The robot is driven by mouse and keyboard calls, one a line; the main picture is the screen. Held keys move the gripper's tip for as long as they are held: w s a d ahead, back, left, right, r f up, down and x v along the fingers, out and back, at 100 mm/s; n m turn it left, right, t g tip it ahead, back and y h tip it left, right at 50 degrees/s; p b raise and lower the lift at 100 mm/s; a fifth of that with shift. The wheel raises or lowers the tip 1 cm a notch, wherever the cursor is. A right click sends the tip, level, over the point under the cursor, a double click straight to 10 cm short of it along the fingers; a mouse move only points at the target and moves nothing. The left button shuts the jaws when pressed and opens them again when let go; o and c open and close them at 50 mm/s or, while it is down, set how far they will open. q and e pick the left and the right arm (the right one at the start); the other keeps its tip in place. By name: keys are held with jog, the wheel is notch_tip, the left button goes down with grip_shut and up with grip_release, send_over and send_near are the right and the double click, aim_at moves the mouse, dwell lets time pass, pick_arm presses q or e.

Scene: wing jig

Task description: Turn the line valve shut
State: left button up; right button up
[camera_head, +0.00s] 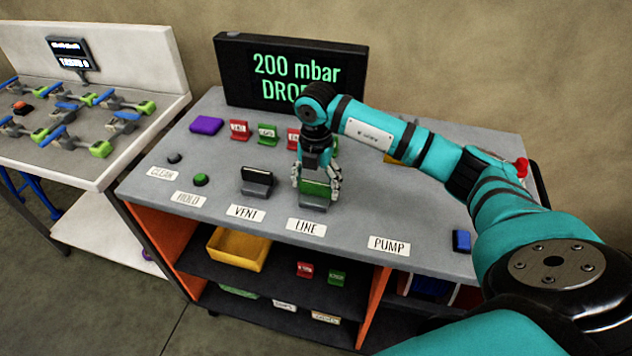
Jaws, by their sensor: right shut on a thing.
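The line valve (314,205) stands on the grey bench behind the label LINE (306,227). It shows a green face and a grey lower part, and its upper part is hidden by my gripper. My right gripper (317,186) points down over it, with its fingers shut on it from both sides. The handle's exact angle cannot be told. The vent valve (257,182), a dark grey block with a raised plate, stands to its left behind the label VENT (245,213). My left gripper is not in view.
A black display (290,72) at the back reads "200 mbar" in green; its second line is partly hidden by my arm. Small red and green tags (267,133) stand before it. A purple block (206,125), two knobs (200,180) and a blue block (461,241) sit on the bench (355,215).

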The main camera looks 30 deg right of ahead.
aim_at(316, 183)
jog(key=shift+w+r, duration=0.1)
jog(key=o, duration=1.2)
jog(key=shift+c, duration=0.2)
notch_tip(316, 183, up, 12)
